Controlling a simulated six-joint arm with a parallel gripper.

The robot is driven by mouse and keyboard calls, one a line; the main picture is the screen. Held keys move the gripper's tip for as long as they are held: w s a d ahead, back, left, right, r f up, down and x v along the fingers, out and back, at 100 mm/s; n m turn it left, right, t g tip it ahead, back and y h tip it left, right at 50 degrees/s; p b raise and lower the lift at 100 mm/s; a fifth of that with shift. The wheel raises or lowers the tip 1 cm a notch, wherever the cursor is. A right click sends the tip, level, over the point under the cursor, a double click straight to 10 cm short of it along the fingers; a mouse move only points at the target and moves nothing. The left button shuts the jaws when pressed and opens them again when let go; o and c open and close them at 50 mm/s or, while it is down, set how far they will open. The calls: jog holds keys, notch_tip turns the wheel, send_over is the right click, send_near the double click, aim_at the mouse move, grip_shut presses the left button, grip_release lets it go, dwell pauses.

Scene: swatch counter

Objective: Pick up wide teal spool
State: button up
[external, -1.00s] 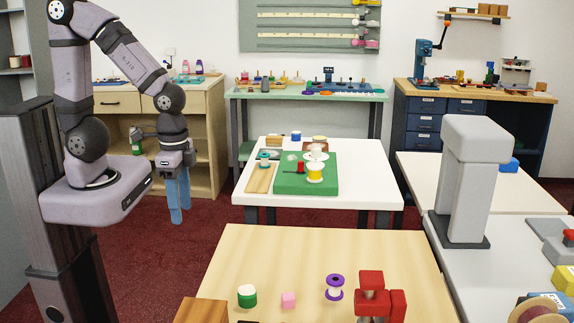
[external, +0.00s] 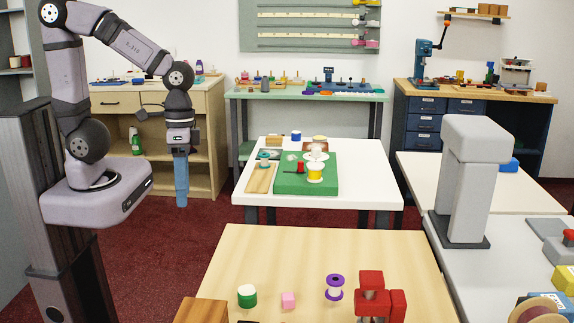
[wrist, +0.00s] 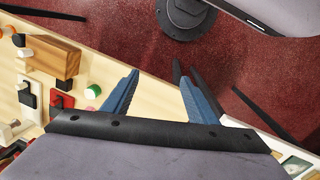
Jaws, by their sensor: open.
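A small teal spool (external: 264,158) stands on the wooden board at the left of the white table in the external view. It is small there, so I cannot be sure it is the wide one. My gripper (external: 181,204) hangs over the red floor, pointing down, left of the white table and well apart from the spool. In the wrist view my gripper's blue fingers (wrist: 159,77) are spread with nothing between them. No teal spool can be made out in the wrist view.
The white table (external: 360,185) also holds a green mat (external: 292,186) with a yellow spool (external: 315,173).

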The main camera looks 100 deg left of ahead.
jog(key=w+a+n+t+h+b, duration=0.2)
jog(key=w+a+n+t, duration=0.3)
jog(key=a+n, duration=0.5)
jog(key=w+a+n+t+h+b, duration=0.1)
jog(key=w+a+n+t+h, duration=0.15)
jog(key=w+a+n, duration=0.75)
jog(key=s+a+n+t+y+b, duration=0.1)
jog(key=s+a+n+t+y, duration=0.3)
jog(key=a+n, duration=0.55)
jog(key=s+a+n+t+y+b, duration=0.15)
jog(key=s+a+n+y, duration=0.35)
jog(key=a, duration=0.8)
jog(key=h+p, duration=0.1)
send_near(264, 159)
jog(key=shift+w+a+f+t, duration=0.15)
jog(key=shift+w+a+f, duration=0.2)
jog(key=shift+w+a, duration=0.2)
jog(key=shift+w+a+f+t, duration=0.15)
jog(key=shift+w+a+f, duration=0.25)
jog(key=shift+a, duration=0.2)
jog(key=shift+w+f, duration=0.1)
jog(key=shift+f, duration=0.4)
jog(key=shift+p+x, duration=0.6)
jog(key=shift+x, duration=0.9)
jog(key=shift+p+x, duration=0.65)
jog(key=shift+x, duration=1.5)
jog(key=shift+a, duration=0.1)
jog(key=shift+c, duration=0.4)
